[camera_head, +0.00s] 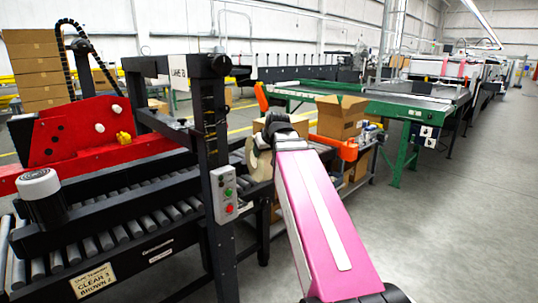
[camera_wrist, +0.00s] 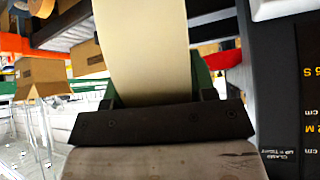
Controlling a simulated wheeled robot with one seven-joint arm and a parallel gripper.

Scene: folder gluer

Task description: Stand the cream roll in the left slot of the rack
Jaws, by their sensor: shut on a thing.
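The cream roll (camera_head: 259,162) shows in the head view just beyond the end of my arm, beside the black machine post. My gripper (camera_head: 276,137) is shut on it, and my arm hides part of it. In the wrist view the cream roll (camera_wrist: 145,45) is a broad pale band running up from the dark gripper (camera_wrist: 160,122). The far part of the roll is cut off by the picture edge. I cannot make out the rack or its left slot in either view.
A black taping machine with rollers (camera_head: 130,228) and a post with buttons (camera_head: 224,195) stands close on the left. An open carton (camera_head: 338,117) and an orange part (camera_head: 337,148) are behind my gripper. A green conveyor (camera_head: 400,108) lies beyond. Floor at right is clear.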

